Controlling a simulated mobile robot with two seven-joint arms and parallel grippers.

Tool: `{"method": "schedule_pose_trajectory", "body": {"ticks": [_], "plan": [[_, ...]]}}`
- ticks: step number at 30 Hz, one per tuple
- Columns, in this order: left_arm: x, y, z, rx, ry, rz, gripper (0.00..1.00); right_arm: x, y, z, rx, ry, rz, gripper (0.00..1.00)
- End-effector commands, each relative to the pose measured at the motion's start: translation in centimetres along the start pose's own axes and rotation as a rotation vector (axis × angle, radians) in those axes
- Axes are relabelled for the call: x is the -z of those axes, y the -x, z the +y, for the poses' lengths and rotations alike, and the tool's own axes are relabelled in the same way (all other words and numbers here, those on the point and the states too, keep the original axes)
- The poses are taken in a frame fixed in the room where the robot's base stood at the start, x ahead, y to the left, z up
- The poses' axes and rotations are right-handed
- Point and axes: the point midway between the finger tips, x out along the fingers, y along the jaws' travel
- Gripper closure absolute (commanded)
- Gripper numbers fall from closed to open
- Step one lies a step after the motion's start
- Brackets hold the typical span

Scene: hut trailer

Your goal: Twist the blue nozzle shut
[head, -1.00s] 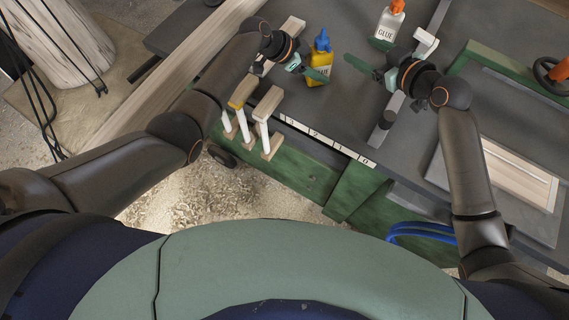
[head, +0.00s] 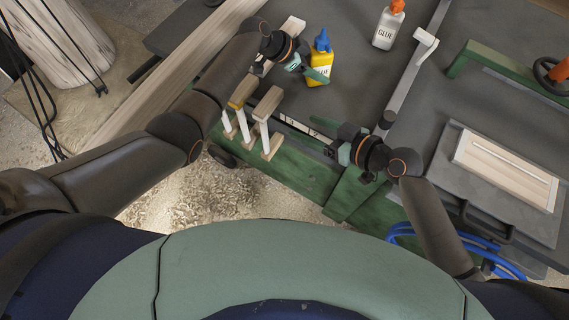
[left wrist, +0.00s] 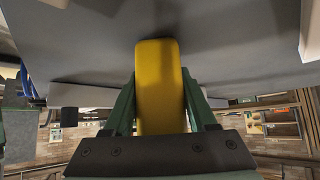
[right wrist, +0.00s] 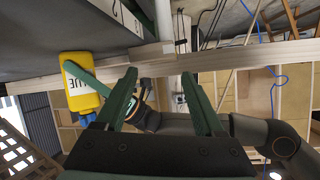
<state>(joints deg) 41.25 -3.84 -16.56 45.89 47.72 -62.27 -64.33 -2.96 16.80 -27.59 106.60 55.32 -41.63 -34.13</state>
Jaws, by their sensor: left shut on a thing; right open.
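The yellow glue bottle (head: 319,76) stands on the grey tabletop with its blue nozzle (head: 322,42) on top. My left gripper (head: 314,73) is shut on the bottle's body, below the nozzle. In the left wrist view the yellow bottle (left wrist: 160,85) fills the space between the fingers, and the nozzle is not visible. My right gripper (head: 338,143) is open and empty near the table's front edge, in front of the bottle and apart from it.
A white glue bottle (head: 386,30) with an orange nozzle stands farther back to the right. Wooden-handled clamps (head: 267,103) hang at the front edge, left of the right gripper. A metal rail (head: 409,70) crosses the table to the right. The tabletop between both bottles is clear.

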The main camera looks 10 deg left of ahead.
Motion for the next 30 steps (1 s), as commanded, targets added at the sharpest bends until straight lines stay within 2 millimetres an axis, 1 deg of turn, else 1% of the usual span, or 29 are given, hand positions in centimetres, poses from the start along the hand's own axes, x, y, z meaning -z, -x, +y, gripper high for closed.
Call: {"method": "schedule_pose_trajectory", "body": {"ticks": [1, 9, 15, 21, 29, 30], "plan": [[0.2, 0.1, -0.1, 0.001, -0.001, 0.003, 1.00, -0.6, -0.1, -1.0, 0.019, -0.017, -0.004, 0.30], [0.2, 0.1, -0.1, 0.001, -0.001, 0.003, 1.00, -3.0, -0.4, -5.6, 0.113, -0.104, -0.024, 0.30], [0.2, 0.1, -0.1, 0.001, -0.001, 0.003, 1.00, -4.1, -0.5, -8.0, 0.161, -0.152, -0.034, 0.30], [0.2, 0.1, -0.1, 0.001, -0.001, 0.003, 1.00, -4.5, -0.4, -9.0, 0.181, -0.171, -0.037, 0.30], [0.2, 0.1, -0.1, 0.001, -0.001, 0.003, 1.00, -4.5, -0.4, -9.1, 0.183, -0.172, -0.037, 0.30], [0.2, 0.1, -0.1, 0.001, -0.001, 0.003, 1.00, -4.5, -0.4, -9.1, 0.183, -0.172, -0.037, 0.34]]}}
